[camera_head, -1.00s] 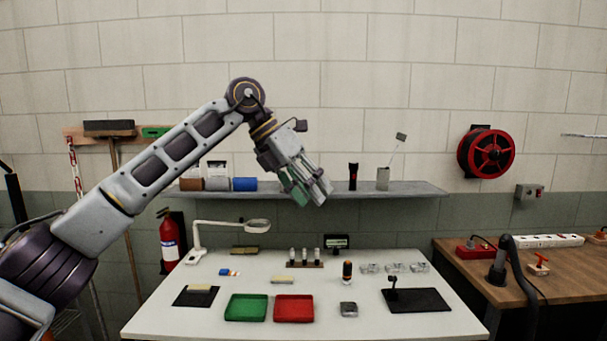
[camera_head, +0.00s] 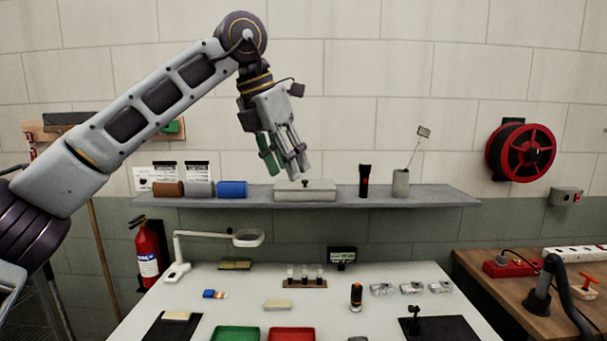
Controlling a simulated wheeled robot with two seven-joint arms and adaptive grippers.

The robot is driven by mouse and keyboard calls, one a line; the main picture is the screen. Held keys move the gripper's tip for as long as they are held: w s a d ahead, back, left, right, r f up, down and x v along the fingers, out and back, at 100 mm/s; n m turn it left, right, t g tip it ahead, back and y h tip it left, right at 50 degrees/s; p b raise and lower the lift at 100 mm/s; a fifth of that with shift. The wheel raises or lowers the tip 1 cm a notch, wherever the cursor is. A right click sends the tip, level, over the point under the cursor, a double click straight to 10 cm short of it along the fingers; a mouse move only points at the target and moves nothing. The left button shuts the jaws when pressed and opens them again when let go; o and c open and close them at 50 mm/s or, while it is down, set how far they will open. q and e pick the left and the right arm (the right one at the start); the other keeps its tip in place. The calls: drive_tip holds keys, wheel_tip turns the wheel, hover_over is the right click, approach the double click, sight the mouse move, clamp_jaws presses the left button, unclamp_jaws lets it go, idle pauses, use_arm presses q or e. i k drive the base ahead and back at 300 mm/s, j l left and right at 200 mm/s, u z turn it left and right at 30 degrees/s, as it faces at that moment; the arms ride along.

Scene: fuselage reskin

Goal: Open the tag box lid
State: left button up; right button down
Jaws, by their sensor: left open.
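A flat, pale grey box with a small dark knob on its lid, which looks like the tag box (camera_head: 318,192), sits on the wall shelf (camera_head: 440,197). Its lid is closed. My left gripper (camera_head: 287,166) is open and empty, pointing down just above the left part of the box in the picture. I cannot tell whether the fingertips are in front of the box or over it. My right gripper is not in view.
On the shelf, a blue roll (camera_head: 232,189) and a brown roll (camera_head: 168,189) lie to the left. A black flashlight (camera_head: 364,181) and a grey cup (camera_head: 400,183) stand to the right. Below is a white table (camera_head: 230,290) with trays and a magnifier lamp (camera_head: 212,235).

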sight(281, 185)
drive_tip(key=i, duration=1.1)
